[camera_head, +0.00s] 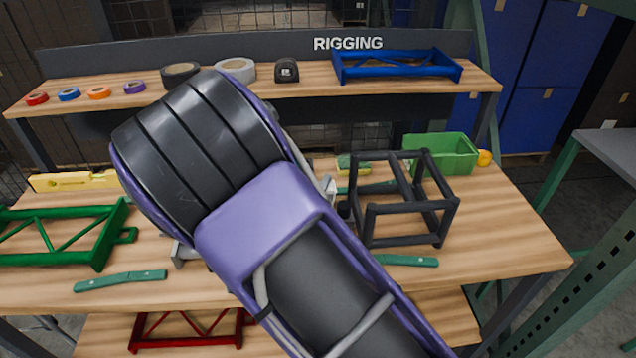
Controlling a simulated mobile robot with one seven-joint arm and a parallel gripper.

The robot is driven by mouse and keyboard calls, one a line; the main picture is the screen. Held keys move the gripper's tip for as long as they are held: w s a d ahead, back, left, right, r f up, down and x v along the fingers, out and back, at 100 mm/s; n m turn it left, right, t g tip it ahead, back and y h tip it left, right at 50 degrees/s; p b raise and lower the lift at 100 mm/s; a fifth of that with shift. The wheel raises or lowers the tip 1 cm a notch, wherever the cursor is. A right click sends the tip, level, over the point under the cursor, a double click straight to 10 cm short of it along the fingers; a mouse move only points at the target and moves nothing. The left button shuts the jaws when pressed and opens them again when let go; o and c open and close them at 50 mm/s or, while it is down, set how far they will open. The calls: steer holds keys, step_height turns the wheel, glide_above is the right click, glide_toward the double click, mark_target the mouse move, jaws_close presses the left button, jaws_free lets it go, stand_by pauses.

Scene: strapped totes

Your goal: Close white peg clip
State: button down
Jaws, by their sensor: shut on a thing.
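No white peg clip can be made out for certain in the head view. A small pale grey-white piece (328,187) shows just past the right edge of my arm, beside the black frame, but I cannot tell what it belongs to. My purple and black arm covers the middle of the workbench (500,235). My gripper is hidden behind it, and so is whatever lies there.
A black cube frame (407,208) stands right of my arm, with a green bin (445,152) behind it. A green truss (65,240), teal strip (120,281) and yellow level (75,182) lie left. The raised shelf holds tapes and a blue truss (397,68). The bench's right front is clear.

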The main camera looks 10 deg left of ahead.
steer(key=m, duration=0.1)
steer(key=d+m, duration=0.1)
steer(key=d+m+g, duration=0.1)
steer(key=shift+w+r+y, duration=0.15)
steer(key=shift+w+y, duration=0.1)
steer(key=shift+y, duration=0.15)
steer(key=shift+w+d+f+m+g+y+b, duration=0.15)
steer(key=shift+d+m+g+y+b, duration=0.2)
steer(key=shift+m, duration=0.5)
steer(key=shift+w+d+f+m+g+y+b, duration=0.15)
steer(key=shift+d+m+g+y, duration=0.3)
steer(key=shift+m, duration=0.4)
steer(key=shift+d, duration=0.15)
steer(key=c, duration=0.9)
jaws_free()
steer(key=shift+s, duration=0.1)
